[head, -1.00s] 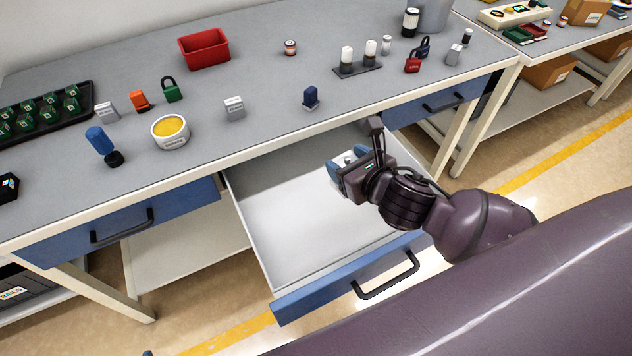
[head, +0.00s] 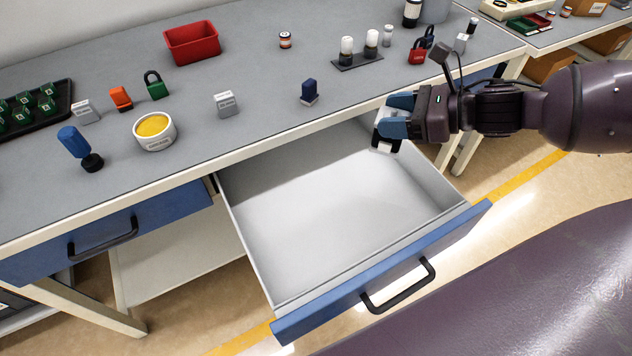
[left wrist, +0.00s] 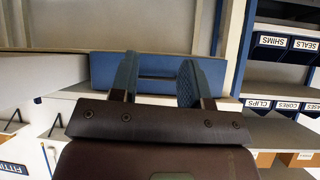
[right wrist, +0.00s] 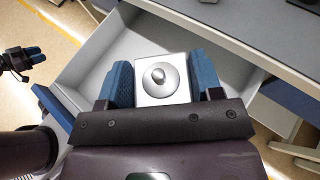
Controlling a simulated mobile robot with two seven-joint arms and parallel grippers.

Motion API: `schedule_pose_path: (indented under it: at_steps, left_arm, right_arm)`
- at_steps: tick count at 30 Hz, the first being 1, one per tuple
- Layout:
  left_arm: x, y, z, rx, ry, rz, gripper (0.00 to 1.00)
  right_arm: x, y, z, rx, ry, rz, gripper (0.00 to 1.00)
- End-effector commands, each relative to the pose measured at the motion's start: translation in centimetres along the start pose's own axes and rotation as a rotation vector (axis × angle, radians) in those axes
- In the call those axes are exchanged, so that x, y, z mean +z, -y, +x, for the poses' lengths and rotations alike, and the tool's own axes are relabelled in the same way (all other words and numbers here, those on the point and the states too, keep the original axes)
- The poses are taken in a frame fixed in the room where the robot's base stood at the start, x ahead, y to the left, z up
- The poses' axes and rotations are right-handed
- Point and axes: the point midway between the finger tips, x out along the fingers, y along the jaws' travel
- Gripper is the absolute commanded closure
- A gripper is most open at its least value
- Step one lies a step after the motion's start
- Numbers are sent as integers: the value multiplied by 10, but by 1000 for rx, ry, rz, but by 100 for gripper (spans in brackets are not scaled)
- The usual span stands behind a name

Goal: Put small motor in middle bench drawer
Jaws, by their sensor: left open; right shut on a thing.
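The small motor, a silver square block with a round boss, shows in the right wrist view (right wrist: 163,80), between the blue fingers of my right gripper (head: 388,124). In the head view part of it (head: 385,147) shows below the fingers. My right gripper is shut on it, above the right back part of the open middle bench drawer (head: 330,215). The drawer is pulled out and its light grey inside looks empty. My left gripper (left wrist: 158,65) is open and empty in the left wrist view, facing a blue drawer front (left wrist: 160,66).
The bench top (head: 250,150) holds a red bin (head: 192,43), a bowl with yellow contents (head: 154,131), padlocks and several small parts. The bench's front edge runs along the drawer's back. A shut blue drawer (head: 110,235) is at the left.

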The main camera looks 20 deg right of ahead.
Motion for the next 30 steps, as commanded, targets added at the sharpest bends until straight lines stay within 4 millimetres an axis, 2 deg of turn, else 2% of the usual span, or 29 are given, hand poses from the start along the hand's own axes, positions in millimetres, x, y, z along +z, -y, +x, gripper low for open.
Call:
schedule_pose_path:
  at_steps: [7,11,21,30]
  left_arm:
    - [-4,-1,6,4,-10,2,57]
    - [1,-2,7,4,1,2,57]
    - [31,-2,13,6,55,7,57]
    - [43,-1,20,9,77,13,57]
  right_arm:
    - [17,6,-7,70,3,-19,89]
    - [13,6,-5,81,4,-18,89]
    - [-49,5,20,82,1,-10,89]
    - [-100,5,40,80,0,-13,89]
